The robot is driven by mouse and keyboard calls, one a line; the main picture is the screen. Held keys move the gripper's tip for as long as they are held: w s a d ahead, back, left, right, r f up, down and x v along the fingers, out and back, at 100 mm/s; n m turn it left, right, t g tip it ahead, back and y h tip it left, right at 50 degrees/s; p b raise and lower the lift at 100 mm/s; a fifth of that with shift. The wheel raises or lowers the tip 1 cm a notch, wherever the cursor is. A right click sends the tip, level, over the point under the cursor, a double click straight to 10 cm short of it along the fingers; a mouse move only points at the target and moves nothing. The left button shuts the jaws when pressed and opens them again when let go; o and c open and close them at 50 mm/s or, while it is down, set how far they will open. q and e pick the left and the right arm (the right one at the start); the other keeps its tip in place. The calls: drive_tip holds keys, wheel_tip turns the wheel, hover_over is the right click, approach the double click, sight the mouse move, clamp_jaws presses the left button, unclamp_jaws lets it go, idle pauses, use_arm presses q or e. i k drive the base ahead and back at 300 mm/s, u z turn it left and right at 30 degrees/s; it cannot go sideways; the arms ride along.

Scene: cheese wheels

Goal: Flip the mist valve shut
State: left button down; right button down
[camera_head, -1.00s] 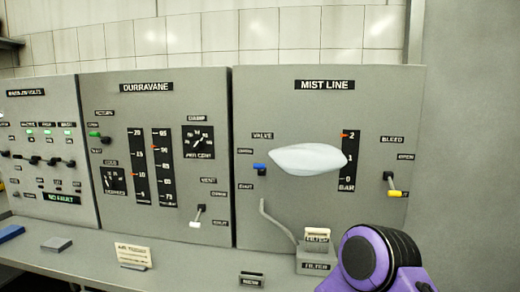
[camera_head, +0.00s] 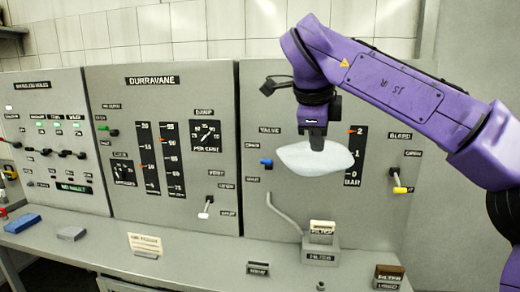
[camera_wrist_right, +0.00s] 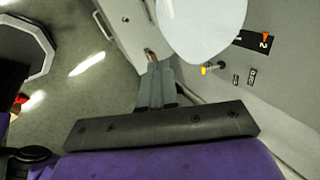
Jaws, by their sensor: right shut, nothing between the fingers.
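The mist valve on the MIST LINE panel (camera_head: 350,90) is a small lever with a blue handle (camera_head: 266,162) pointing left. It lies between an upper and a lower label, the lower one too small to read surely now. A white mist puff (camera_head: 300,160) spreads to its right. My right gripper (camera_head: 317,147) points down in front of the puff, right of the blue handle and apart from it in the picture. Its fingers are shut and empty. In the right wrist view the shut fingers (camera_wrist_right: 157,85) reach toward the puff (camera_wrist_right: 200,25); the blue handle is not seen there.
A yellow-tipped BLEED lever (camera_head: 400,189) sits right of the gauge (camera_head: 354,160), and also shows in the right wrist view (camera_wrist_right: 208,70). A bent pipe (camera_head: 283,212) and a filter block (camera_head: 321,246) stand below. A white-tipped lever (camera_head: 205,214) is on the DURRAVANE panel.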

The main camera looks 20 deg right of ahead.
sight(267, 163)
drive_tip(key=i, duration=0.95)
drive_tip(key=z, duration=0.05)
